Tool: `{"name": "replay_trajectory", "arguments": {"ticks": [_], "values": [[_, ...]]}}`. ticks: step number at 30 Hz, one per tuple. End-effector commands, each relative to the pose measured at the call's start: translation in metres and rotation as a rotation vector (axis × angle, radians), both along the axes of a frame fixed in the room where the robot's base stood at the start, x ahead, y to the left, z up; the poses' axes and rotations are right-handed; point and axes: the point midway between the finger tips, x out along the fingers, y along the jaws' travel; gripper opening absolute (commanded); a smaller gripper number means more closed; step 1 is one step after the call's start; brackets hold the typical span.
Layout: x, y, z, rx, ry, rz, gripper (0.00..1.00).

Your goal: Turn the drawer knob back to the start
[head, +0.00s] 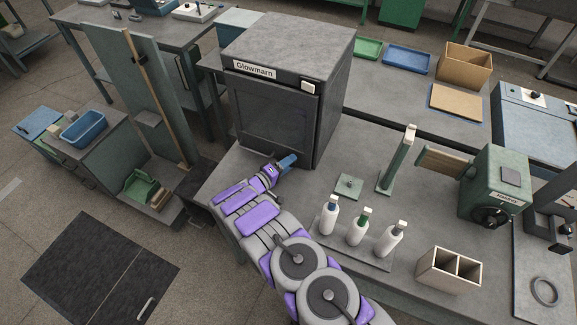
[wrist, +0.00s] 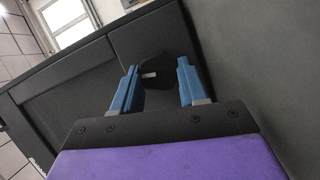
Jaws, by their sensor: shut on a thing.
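The drawer knob (wrist: 155,74) is dark and round with a short pale mark on its face, set on a dark front panel in the wrist view. My gripper (wrist: 158,66) has its blue fingers on either side of the knob and is shut on it. In the head view my gripper (head: 287,162) reaches the lower right of the front of the dark cabinet labelled Glowmarn (head: 268,110). The knob is hidden there behind my gripper. The pale mark looks near level in the wrist picture.
The cabinet stands on a grey bench (head: 325,170). A wooden divided box (head: 448,271) stands farther right.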

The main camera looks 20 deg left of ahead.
Motion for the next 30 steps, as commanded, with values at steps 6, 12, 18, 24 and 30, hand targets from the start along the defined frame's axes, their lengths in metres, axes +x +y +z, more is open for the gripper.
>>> {"name": "replay_trajectory", "arguments": {"ticks": [6,12,18,24,30], "values": [[-0.0010,0.0045,-0.0035,-0.096,0.010,0.012,0.12],[-0.0011,0.0044,-0.0034,-0.139,0.014,0.012,0.12],[-0.0012,0.0044,-0.0033,-0.149,0.016,0.012,0.12],[-0.0014,0.0044,-0.0035,-0.149,0.015,0.013,0.12],[-0.0013,0.0034,-0.0030,-0.149,0.015,0.010,0.56]]}}
